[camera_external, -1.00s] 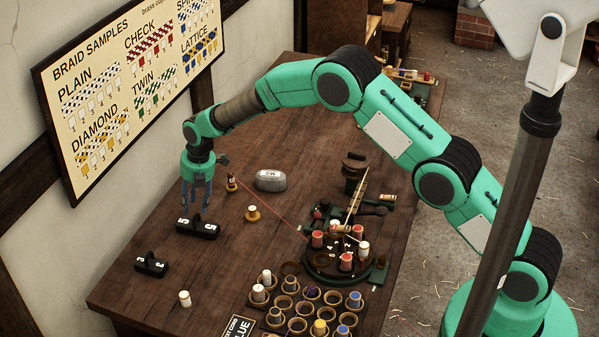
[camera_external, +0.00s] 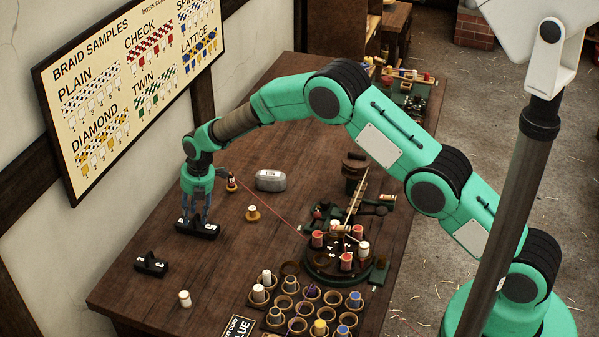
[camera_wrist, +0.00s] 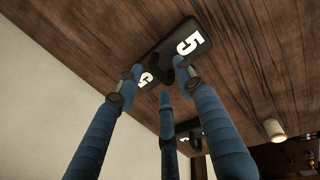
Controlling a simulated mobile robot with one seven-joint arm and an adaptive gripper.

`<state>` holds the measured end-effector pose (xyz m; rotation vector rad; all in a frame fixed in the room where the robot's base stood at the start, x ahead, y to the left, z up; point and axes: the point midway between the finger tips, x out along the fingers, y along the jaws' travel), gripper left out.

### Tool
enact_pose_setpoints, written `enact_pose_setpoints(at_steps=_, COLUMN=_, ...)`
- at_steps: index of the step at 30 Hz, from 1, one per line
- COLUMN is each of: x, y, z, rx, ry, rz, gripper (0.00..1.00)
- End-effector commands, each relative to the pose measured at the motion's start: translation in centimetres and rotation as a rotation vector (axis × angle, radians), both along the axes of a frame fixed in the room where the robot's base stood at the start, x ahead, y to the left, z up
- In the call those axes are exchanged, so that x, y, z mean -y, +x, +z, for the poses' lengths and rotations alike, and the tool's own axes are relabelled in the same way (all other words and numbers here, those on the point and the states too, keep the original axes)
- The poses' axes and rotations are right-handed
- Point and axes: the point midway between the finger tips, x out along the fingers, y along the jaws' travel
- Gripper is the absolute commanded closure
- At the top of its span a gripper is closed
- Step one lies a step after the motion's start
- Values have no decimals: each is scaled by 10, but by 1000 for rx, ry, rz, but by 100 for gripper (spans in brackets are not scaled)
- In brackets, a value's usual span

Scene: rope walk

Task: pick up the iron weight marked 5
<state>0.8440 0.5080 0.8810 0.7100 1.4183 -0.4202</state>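The black iron weight marked 5 (camera_external: 211,233) lies on the wooden bench, near the wall side. It shows in the wrist view (camera_wrist: 168,43) with a white 5 on each end and a raised handle in the middle. My gripper (camera_external: 197,219) points down over it. In the wrist view, my blue fingers (camera_wrist: 156,83) are spread apart, with their tips at the weight around its handle. Whether they touch it I cannot tell. A second, smaller black weight (camera_external: 151,265) lies nearer the bench's front end, its mark hard to read.
A grey rounded block (camera_external: 271,180), a red-and-black bobbin (camera_external: 232,183) and a yellow-based spool (camera_external: 252,213) stand right of my gripper. A white spool (camera_external: 185,299) stands near the front. A braiding stand (camera_external: 325,262) and several cups fill the right. The braid samples board (camera_external: 130,85) hangs on the wall.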

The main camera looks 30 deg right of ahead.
Motion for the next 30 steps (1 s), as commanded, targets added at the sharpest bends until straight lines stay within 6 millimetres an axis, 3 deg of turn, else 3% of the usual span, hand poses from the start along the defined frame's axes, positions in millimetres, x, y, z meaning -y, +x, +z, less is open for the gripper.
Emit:
enact_pose_setpoints(at_steps=11, x=0, y=0, z=0, rx=0, ry=0, rz=0, gripper=62)
enact_pose_setpoints(at_steps=17, x=0, y=0, z=0, rx=0, ry=0, rz=0, gripper=98)
enact_pose_setpoints(at_steps=18, x=0, y=0, z=0, rx=0, ry=0, rz=0, gripper=100)
enact_pose_setpoints(at_steps=30, x=-1, y=1, z=3, rx=3, ry=2, rz=0, gripper=100)
